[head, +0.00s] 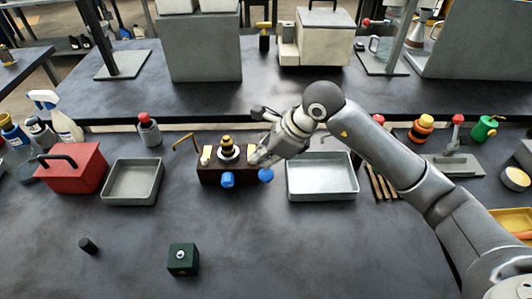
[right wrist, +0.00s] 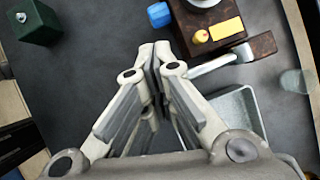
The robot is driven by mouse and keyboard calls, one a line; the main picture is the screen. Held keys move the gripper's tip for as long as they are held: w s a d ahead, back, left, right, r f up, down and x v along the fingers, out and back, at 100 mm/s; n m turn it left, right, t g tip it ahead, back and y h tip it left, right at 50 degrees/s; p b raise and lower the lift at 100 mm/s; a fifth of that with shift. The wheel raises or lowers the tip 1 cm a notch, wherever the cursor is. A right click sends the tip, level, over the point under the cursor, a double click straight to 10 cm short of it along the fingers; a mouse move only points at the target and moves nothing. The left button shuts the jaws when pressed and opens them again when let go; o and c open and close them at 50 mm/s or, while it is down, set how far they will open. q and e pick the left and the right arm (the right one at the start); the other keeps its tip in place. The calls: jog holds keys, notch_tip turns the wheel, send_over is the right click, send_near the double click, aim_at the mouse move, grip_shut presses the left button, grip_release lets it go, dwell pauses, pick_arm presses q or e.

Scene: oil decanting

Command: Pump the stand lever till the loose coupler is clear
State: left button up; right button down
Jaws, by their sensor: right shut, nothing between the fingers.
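A dark brown stand (head: 208,177) sits mid-table with a black and yellow piece (head: 227,148) upright on it and blue knobs (head: 228,180) at its front. A thin bent brass-coloured rod (head: 185,140) rises at its left end. My right gripper (head: 254,160) is at the stand's right end. In the right wrist view, this gripper (right wrist: 155,55) is shut and empty, beside the stand (right wrist: 263,44) and a pale bar (right wrist: 212,64) projecting from it. I cannot tell whether it touches either, or which part is the loose coupler. My left gripper is out of view.
A grey tray (head: 323,195) lies right of the stand, another (head: 133,201) to its left beside a red toolbox (head: 72,168). A green block (head: 183,271) and black cylinder (head: 88,246) stand in front. A red-knobbed lever device (head: 458,138) is at right. The front middle is mostly clear.

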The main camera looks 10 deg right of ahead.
jog(key=shift+s+f+b, duration=0.25)
jog(key=shift+f+b, duration=0.1)
jog(key=shift+f, duration=0.15)
dwell(0.3)
dwell(0.5)
notch_tip(320, 180, up, 6)
jog(key=w+p, duration=0.2)
jog(key=shift+w+d, duration=0.25)
jog(key=shift+w, duration=0.15)
dwell(0.4)
jog(key=r, duration=0.1)
jog(key=w+r+p, duration=0.1)
jog(key=r, duration=0.1)
jog(key=w+r+p, duration=0.1)
jog(key=shift+d+r, duration=0.2)
jog(key=shift+r, duration=0.05)
dwell(0.3)
dwell(0.8)
